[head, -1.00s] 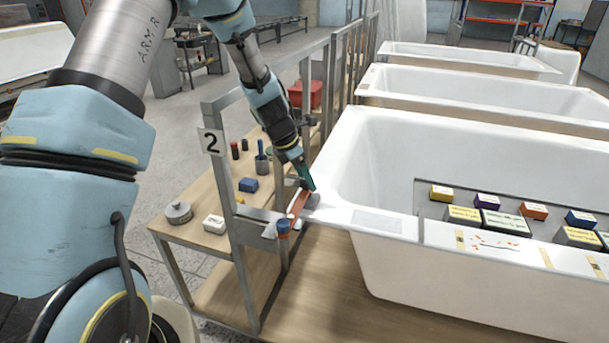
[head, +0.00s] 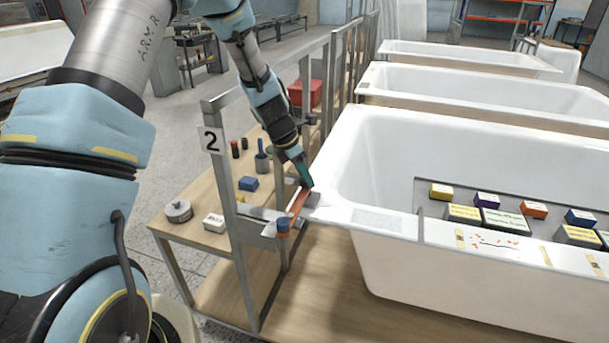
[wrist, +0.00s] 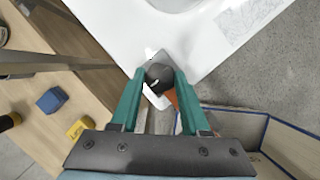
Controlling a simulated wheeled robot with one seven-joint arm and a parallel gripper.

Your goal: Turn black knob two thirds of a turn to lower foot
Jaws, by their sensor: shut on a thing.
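The black knob (wrist: 158,74) shows in the wrist view between the two green fingertips, at the corner of the white tub (wrist: 125,25). A small white mark shows on its top. My gripper (wrist: 160,82) is shut on the knob, one finger on each side. In the head view my gripper (head: 307,183) reaches down to the near-left corner of the white tub (head: 385,255); the knob is hidden there. An orange bar (head: 298,202) runs from under the fingertips towards a blue-capped post (head: 283,224). I cannot make out the foot.
A metal frame with a "2" plate (head: 211,141) stands left of the gripper. The wooden bench (head: 188,240) holds a blue block (head: 248,184), a white box (head: 214,223) and a round metal tin (head: 178,211).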

